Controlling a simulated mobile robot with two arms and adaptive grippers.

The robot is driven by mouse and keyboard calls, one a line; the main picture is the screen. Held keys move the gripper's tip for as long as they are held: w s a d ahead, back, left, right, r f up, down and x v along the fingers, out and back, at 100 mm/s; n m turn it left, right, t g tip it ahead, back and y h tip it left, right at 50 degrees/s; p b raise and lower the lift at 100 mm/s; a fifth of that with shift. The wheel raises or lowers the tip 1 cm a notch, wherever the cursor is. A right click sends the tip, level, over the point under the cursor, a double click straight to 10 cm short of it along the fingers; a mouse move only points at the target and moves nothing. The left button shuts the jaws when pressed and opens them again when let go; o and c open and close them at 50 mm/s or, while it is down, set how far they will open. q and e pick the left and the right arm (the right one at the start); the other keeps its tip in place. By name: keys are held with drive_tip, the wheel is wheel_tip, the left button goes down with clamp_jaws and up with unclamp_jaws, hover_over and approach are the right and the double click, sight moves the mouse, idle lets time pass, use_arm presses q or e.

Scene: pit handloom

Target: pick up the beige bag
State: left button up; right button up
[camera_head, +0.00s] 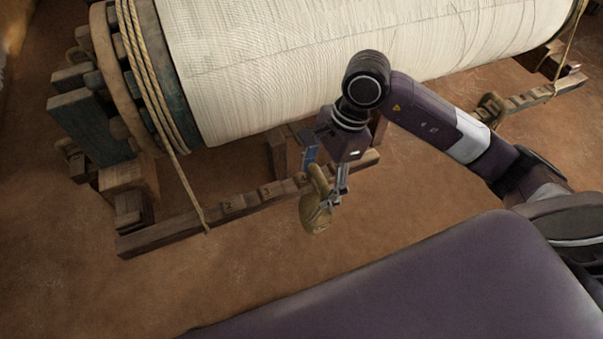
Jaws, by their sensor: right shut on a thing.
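The beige bag (314,214) is small and tan, with a rounded body and a loop-like upper part. It hangs at my right gripper (331,201), in front of the notched wooden beam. My right gripper points down and is shut on the bag, with its fingers at the bag's right side. The fingers hide part of the bag. I cannot tell exactly how high it is above the floor. My left gripper is not in view.
A large roller wound with cream cloth (330,50) lies across the back, with rope (152,75) around its left end. A notched wooden beam (170,231) runs below it. Another tan object (491,108) sits by the right beam. Brown floor (190,290) is clear in front.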

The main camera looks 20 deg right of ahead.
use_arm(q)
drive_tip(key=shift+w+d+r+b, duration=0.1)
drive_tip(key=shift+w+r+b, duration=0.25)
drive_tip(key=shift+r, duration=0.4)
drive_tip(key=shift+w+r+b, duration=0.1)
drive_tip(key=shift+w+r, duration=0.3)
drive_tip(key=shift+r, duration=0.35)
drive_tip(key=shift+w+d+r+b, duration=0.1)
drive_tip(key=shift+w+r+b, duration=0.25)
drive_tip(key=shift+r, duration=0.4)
use_arm(e)
drive_tip(key=s+d, duration=0.8)
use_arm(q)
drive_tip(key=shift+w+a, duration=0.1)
use_arm(e)
drive_tip(key=shift+w+a, duration=0.1)
drive_tip(key=shift+a, duration=0.05)
